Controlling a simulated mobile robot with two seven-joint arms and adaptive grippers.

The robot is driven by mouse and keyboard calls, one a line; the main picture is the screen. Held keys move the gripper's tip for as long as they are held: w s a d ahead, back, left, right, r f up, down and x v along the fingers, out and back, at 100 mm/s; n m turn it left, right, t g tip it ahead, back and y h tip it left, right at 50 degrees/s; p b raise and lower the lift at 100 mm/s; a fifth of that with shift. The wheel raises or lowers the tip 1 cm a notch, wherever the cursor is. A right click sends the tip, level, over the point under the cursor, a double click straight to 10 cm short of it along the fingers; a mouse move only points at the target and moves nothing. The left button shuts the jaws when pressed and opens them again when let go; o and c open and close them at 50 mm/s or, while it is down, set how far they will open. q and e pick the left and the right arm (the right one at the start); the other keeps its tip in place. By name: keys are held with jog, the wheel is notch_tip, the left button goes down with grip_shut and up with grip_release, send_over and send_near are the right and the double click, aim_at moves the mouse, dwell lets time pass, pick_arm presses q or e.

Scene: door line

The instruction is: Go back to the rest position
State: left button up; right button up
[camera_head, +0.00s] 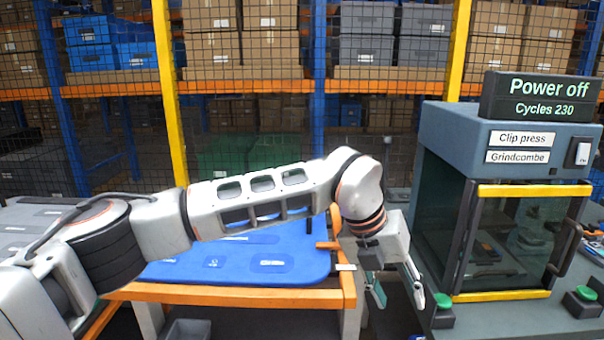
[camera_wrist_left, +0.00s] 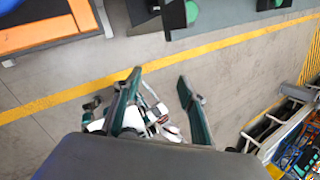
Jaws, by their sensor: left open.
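My left arm reaches in from the left across the head view, over a bench with a blue mat. My left gripper (camera_head: 400,297) points down between the bench's right end and the click press, apart from both. Its two fingers are spread with nothing between the tips. They also show spread over the floor in the left wrist view (camera_wrist_left: 158,88). The clip press (camera_head: 453,145) is at the right, its clear yellow-edged door (camera_head: 512,235) looking shut. Its display (camera_head: 540,98) reads "Power off" and "Cycles 230".
The bench's orange edge (camera_head: 235,297) and blue mat (camera_head: 235,268) lie below my arm. Green buttons (camera_head: 443,301) (camera_head: 585,293) stand before the press. A mesh fence with yellow posts (camera_head: 170,90) runs behind. Grey floor (camera_wrist_left: 60,150) with a yellow line shows in the left wrist view.

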pick_arm(q)
jog(key=s+d+r+g+h, duration=0.1)
jog(key=s+d+g+h, duration=0.25)
jog(key=s, duration=0.25)
jog(key=s+d+r+g+h, duration=0.1)
jog(key=s+d+g+h, duration=0.2)
jog(key=s+d+h, duration=0.3)
jog(key=w+a+r+n+t+h, duration=0.2)
jog(key=w+a+n+t+h, duration=0.7)
jog(key=n+t, duration=0.45)
jog(key=w+a+f+n+t+y, duration=0.2)
jog(key=a+f+n+t+y, duration=0.3)
jog(key=a+f+n, duration=0.3)
jog(key=w+a+f+n+t+y, duration=0.2)
jog(key=a+f+n+t+y, duration=0.2)
jog(key=a+f+n+y, duration=0.3)
jog(key=s+a+f+n+g+y, duration=0.1)
jog(key=s+a+f+n+y, duration=0.25)
jog(key=a+f, duration=0.45)
jog(key=s+a+f+n+g+y, duration=0.15)
jog(key=s+a+f, duration=0.35)
jog(key=f, duration=0.5)
jog(key=s+a+f+n+g+y, duration=0.3)
jog(key=s+a+f, duration=0.7)
jog(key=s, duration=0.1)
jog(key=shift+f+y, duration=0.25)
jog(key=shift+y, duration=0.1)
